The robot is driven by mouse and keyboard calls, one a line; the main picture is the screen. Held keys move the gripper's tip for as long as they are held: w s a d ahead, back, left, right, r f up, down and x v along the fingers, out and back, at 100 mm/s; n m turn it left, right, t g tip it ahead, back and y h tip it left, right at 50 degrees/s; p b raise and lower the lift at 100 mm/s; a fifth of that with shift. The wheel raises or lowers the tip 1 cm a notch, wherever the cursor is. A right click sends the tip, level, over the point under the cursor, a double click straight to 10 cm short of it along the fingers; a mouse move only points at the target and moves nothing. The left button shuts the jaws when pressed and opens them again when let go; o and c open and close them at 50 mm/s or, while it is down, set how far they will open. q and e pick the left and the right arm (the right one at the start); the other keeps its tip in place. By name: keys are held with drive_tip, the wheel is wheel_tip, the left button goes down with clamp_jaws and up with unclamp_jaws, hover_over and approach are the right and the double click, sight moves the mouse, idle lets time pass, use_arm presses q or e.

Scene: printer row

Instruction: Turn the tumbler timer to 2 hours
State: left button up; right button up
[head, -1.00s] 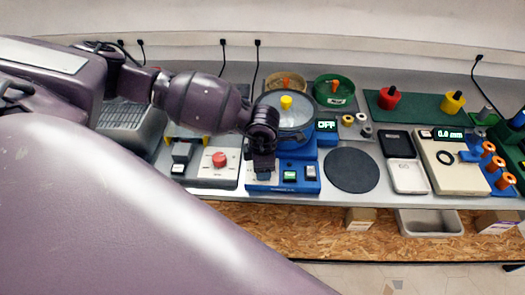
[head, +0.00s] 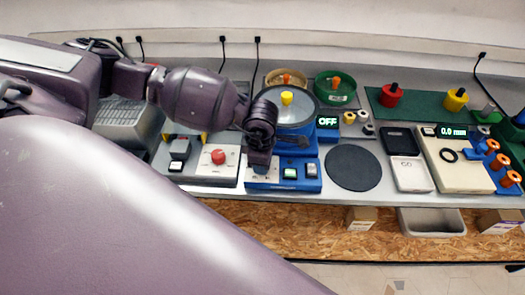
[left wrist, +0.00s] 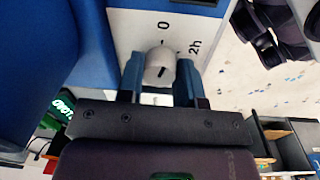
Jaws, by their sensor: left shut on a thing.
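The tumbler (head: 285,118) is a blue machine with a round clear-lidded drum, a yellow knob on top and a display reading OFF. Its white timer panel (head: 262,183) is at the front left of the blue base. In the left wrist view the grey timer knob (left wrist: 159,66) has a dark pointer line slanting up and right; "0" and "2h" are printed beyond it. I cannot tell exactly which mark it meets. My left gripper (head: 261,168) is over the panel, its blue fingers (left wrist: 160,80) shut on the knob from both sides. My right gripper is not in view.
A grey box with a red knob (head: 218,157) stands close to the left. A dark round mat (head: 353,168) lies to the right, then scales (head: 411,174) and a gauge reading 0.0 mm (head: 457,165).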

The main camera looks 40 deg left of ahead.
use_arm(q)
drive_tip(key=m+b, duration=0.2)
drive_tip(key=m, duration=0.2)
drive_tip(key=shift+f+m, duration=0.15)
drive_tip(key=shift+m, duration=0.15)
drive_tip(key=shift+m+h+b, duration=0.3)
drive_tip(key=shift+m+b, duration=0.35)
drive_tip(key=shift+m, duration=0.45)
drive_tip(key=shift+m+b, duration=0.35)
drive_tip(key=shift+m, duration=0.55)
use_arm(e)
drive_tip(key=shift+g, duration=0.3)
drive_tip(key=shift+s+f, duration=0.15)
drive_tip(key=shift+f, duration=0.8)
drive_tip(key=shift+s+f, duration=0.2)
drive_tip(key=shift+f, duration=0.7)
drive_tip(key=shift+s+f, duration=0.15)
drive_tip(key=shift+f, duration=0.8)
use_arm(q)
drive_tip(key=shift+r, duration=0.2)
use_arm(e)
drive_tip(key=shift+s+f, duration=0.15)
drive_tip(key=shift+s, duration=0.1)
use_arm(q)
drive_tip(key=o, duration=0.9)
drive_tip(key=shift+o, duration=0.2)
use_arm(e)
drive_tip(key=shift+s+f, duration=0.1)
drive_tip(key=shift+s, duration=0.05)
